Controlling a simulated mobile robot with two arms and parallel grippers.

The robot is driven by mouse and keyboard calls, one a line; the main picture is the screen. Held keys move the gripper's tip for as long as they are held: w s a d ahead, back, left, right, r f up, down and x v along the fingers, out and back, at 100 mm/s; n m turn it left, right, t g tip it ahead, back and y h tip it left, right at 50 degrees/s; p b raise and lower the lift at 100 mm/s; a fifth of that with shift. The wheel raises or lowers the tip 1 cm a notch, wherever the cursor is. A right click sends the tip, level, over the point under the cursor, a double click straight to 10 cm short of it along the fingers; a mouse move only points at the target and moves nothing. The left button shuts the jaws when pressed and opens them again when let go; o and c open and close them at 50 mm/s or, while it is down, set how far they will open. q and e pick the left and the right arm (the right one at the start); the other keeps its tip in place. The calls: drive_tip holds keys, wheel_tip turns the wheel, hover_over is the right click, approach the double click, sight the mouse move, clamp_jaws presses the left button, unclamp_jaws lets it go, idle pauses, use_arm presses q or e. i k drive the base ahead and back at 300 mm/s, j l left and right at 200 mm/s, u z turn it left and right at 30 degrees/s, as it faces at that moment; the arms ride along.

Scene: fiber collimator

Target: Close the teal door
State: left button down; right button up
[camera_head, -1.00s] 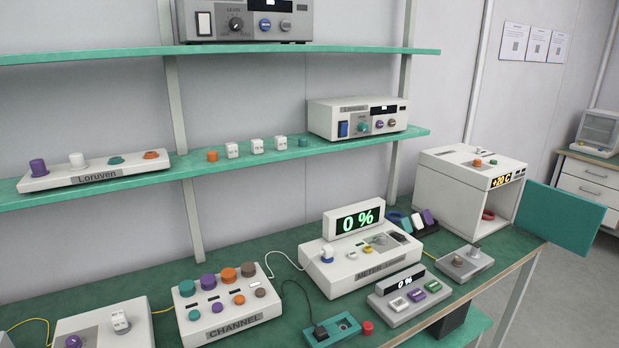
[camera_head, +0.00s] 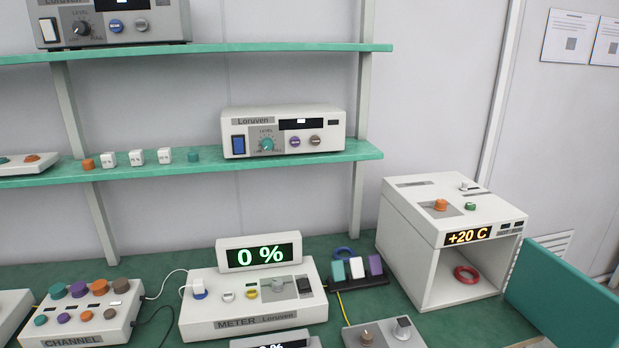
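The teal door (camera_head: 562,296) is a flat panel at the right side of the white chamber (camera_head: 408,232). It stands swung open, so the chamber's front is uncovered. A red ring (camera_head: 466,274) lies inside the chamber. An orange display on the chamber's front reads +20 C. The door's lower right part is cut off by the picture edge. Neither of my grippers shows in the head view.
Left of the chamber are a meter box (camera_head: 254,312) reading 0 %, a dark rack (camera_head: 358,281) with coloured blocks, and a channel box (camera_head: 82,318). A teal shelf (camera_head: 220,165) runs above the bench.

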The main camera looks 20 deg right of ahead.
sight(567, 307)
drive_tip(key=l, duration=0.6)
drive_tip(key=k+l+u, duration=0.1)
drive_tip(key=l, duration=0.5)
drive_tip(key=k+l, duration=0.15)
drive_tip(key=l, duration=0.45)
drive_tip(key=k+l+u, duration=0.1)
drive_tip(key=l, duration=0.5)
drive_tip(key=k+l, duration=0.1)
drive_tip(key=l, duration=0.5)
drive_tip(key=k+l+u, duration=0.1)
drive_tip(key=l, duration=0.5)
drive_tip(key=k+l+u, duration=0.1)
drive_tip(key=l, duration=0.5)
drive_tip(key=k+l, duration=0.2)
drive_tip(key=l, duration=0.4)
